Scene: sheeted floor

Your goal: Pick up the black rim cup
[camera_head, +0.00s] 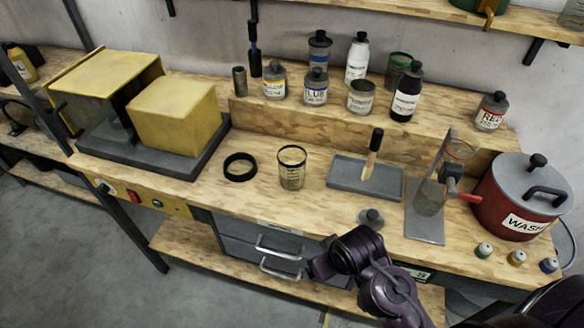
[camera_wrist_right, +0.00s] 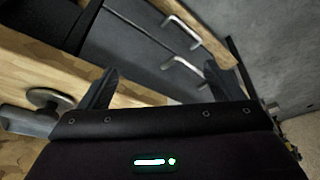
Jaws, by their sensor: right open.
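The black rim cup (camera_head: 291,170) is a clear cup with a dark rim and printed marks. It stands upright on the wooden workbench (camera_head: 265,205) in the head view, just right of a black ring (camera_head: 240,167). My right gripper (camera_head: 318,268) is in front of the bench by the drawers, below and to the right of the cup and apart from it. In the right wrist view its two fingers (camera_wrist_right: 160,88) are spread with nothing between them. The cup is not in the wrist view. My left gripper is not in view.
A grey tray with a brush (camera_head: 350,180) lies right of the cup. A grey knobbed piece (camera_head: 370,217) sits near the front edge. A press stand (camera_head: 425,225) and red pot (camera_head: 515,200) are further right. Bottles (camera_head: 315,88) line the raised shelf. Drawer handles (camera_head: 278,250) stick out.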

